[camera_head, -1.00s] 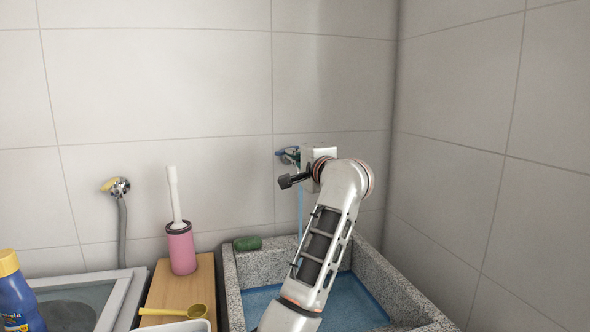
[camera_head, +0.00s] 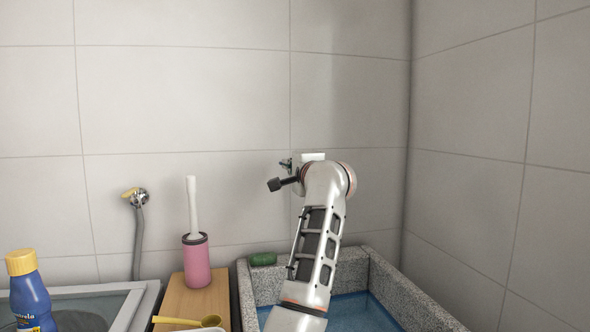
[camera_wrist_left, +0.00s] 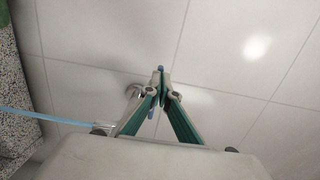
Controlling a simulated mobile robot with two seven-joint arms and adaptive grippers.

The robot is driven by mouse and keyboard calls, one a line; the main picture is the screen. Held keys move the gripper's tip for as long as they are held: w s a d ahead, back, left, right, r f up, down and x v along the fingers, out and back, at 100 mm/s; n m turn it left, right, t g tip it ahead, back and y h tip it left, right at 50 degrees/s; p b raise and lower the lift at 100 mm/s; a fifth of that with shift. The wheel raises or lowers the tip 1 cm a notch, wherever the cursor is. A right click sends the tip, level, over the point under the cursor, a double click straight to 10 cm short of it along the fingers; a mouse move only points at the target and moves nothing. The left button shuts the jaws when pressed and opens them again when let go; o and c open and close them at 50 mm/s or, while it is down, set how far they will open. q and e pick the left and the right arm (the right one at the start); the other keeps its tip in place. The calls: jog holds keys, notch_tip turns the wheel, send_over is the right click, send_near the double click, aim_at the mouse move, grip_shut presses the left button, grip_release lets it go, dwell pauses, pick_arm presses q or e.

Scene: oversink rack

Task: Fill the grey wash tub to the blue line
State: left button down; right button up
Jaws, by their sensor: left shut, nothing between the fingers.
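The grey speckled stone wash tub (camera_head: 405,290) stands in the right corner, with blue water (camera_head: 355,312) in it. No separate blue line can be made out. In the left wrist view, the metal tap (camera_wrist_left: 132,93) is on the tiled wall, and a thin blue stream (camera_wrist_left: 45,117) runs from it toward the tub at the left. My left gripper (camera_wrist_left: 160,78) is shut and empty beside the tap. Small blue bits show at its fingers, perhaps the tap handle. Contact cannot be told. In the head view, my arm hides the tap and stream. My right gripper is not in view.
A green sponge (camera_head: 262,259) lies on the tub's back rim. Left of the tub, a wooden board (camera_head: 178,297) holds a pink brush holder (camera_head: 197,262) and a yellow scoop (camera_head: 211,321). A blue bottle (camera_head: 30,300) and another wall tap (camera_head: 138,197) are farther left.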

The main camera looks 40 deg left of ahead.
pick_arm(q)
jog(key=shift+w+a, duration=0.1)
jog(key=shift+a, duration=0.3)
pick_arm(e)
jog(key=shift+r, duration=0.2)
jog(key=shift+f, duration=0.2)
